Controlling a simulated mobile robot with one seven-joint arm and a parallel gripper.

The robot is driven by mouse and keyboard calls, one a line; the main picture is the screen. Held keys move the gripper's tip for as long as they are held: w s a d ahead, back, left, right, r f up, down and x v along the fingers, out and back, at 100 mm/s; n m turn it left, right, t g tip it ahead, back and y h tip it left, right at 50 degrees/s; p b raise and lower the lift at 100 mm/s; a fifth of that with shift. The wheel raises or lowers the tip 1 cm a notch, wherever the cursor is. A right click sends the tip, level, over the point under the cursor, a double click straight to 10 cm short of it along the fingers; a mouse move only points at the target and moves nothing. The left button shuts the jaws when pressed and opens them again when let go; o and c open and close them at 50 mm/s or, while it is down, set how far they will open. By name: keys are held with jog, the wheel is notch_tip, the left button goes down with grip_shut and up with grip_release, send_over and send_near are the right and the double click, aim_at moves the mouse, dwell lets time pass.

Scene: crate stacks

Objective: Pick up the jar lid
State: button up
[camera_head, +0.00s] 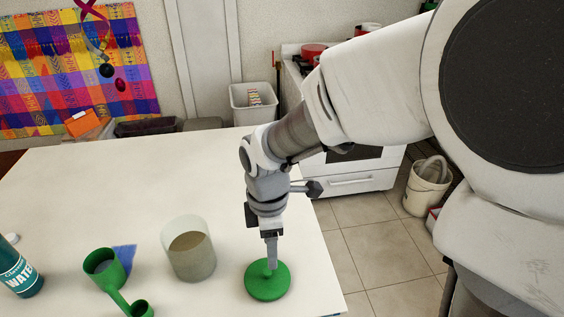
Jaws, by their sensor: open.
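The jar lid (266,285) is a round green disc with a small knob in its middle. It lies flat on the white table near the front right edge. My gripper (271,262) points down right over the lid, with its fingertips at the knob. I see the fingers nearly edge-on, so the gap between them is hidden, and I cannot tell if they touch the knob. The gripper is open. A clear jar (189,250) with brownish contents and no lid on it stands upright to the left of the lid.
Left of the jar are a green double-ended cup (103,268), a blue patch (125,254) and a teal bottle (20,276) labelled WATER. The table (110,185) is clear behind them. Its right edge is close to the lid, with tiled floor (385,250) beyond.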

aim_at(267, 271)
notch_tip(267, 271, down, 3)
jog(key=shift+a+f, duration=0.25)
jog(key=shift+f, duration=1.05)
jog(key=shift+a+f, duration=0.25)
jog(key=shift+f, duration=1.05)
grip_shut()
